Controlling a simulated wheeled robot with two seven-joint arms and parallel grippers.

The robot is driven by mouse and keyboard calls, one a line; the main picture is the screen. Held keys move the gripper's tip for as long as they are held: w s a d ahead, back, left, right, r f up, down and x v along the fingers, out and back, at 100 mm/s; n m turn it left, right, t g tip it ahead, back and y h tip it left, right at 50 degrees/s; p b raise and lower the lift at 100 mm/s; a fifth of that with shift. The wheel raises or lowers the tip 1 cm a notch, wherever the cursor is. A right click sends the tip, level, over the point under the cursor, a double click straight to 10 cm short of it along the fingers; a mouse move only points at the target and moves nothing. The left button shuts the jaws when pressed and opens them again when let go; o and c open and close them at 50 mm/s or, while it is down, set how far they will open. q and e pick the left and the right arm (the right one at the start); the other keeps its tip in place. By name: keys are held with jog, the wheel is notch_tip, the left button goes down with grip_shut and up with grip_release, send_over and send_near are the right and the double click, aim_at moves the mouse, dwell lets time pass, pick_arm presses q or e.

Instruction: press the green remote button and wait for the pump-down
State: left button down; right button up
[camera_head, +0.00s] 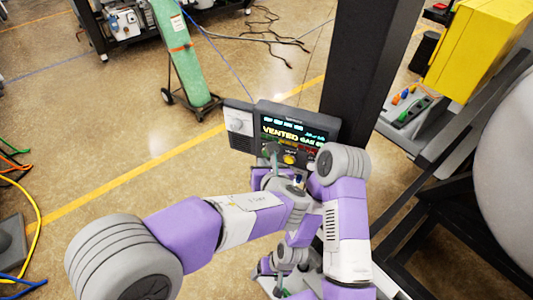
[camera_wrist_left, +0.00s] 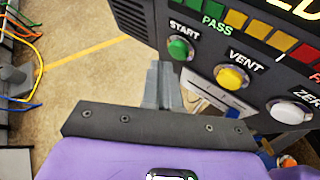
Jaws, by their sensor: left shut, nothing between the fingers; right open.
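The control box (camera_head: 300,122) with a lit screen reading "VENTED" is mounted by the dark post. In the left wrist view its green START button (camera_wrist_left: 180,48) sits left of the yellow VENT button (camera_wrist_left: 230,77) and the white ZERO button (camera_wrist_left: 288,111). My left gripper (camera_wrist_left: 161,68) is shut and empty, its fingertips just below and left of the green button. I cannot tell whether they touch it. In the head view my left gripper (camera_head: 271,152) is before the panel, hiding the green button. My right gripper (camera_head: 280,287) is low at the bottom, open and partly hidden.
The dark post (camera_head: 365,70) stands right behind the box. A black frame and large grey vessel (camera_head: 510,150) fill the right side. Cables (camera_head: 35,195) lie at the left; the floor between is clear.

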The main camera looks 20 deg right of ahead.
pick_arm(q)
jog(key=shift+w+d, duration=0.2)
jog(key=shift+w, duration=0.1)
jog(key=shift+w+d, duration=0.25)
jog(key=shift+w, duration=0.05)
dwell(0.6)
jog(key=shift+s+a, duration=0.1)
jog(key=shift+s, duration=0.05)
dwell(0.3)
jog(key=shift+s+a, duration=0.4)
jog(key=shift+s, duration=0.05)
jog(key=s+a, duration=0.1)
jog(key=s, duration=0.1)
jog(key=s+a+b, duration=0.1)
jog(key=s+a, duration=0.1)
jog(key=shift+a, duration=0.1)
dwell(0.4)
jog(key=shift+w, duration=0.1)
dwell(0.4)
